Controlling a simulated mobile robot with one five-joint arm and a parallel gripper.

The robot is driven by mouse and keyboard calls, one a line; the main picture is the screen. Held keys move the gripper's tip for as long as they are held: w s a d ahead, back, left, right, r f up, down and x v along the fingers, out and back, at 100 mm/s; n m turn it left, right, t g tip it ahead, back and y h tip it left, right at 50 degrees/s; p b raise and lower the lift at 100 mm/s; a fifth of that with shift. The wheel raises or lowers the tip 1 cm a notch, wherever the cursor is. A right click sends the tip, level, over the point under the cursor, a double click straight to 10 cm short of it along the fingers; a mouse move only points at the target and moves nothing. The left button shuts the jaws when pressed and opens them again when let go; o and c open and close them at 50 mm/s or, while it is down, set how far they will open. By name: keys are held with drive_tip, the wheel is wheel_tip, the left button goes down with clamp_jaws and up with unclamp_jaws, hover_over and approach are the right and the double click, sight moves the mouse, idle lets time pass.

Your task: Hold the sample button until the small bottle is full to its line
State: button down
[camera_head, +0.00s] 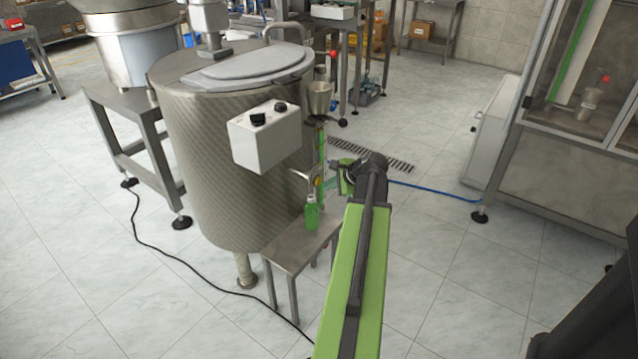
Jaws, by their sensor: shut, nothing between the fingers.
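The small bottle (311,215) stands upright on a small steel stand (292,246) beside the big steel tank (215,190). It looks green over most of its height; its fill line is too small to make out. A thin metal spout (299,175) comes from the tank just above it. A grey control box (265,137) on the tank carries two dark knobs or buttons on top. I cannot tell which part is the sample button. My gripper (329,183) is shut and empty, close to the spout on its right, partly hidden by my arm. Whether it touches anything is unclear.
A green upright tube (322,165) and a metal cup (319,98) are on the tank's right side. A blue hose (435,190) runs over the floor to a glazed cabinet (575,130) at the right. A black cable (170,250) lies at left. Floor between tank and cabinet is mostly clear.

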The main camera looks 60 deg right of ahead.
drive_tip(key=shift+s, duration=0.1)
drive_tip(key=s, duration=0.4)
drive_tip(key=shift+s, duration=0.4)
idle(0.4)
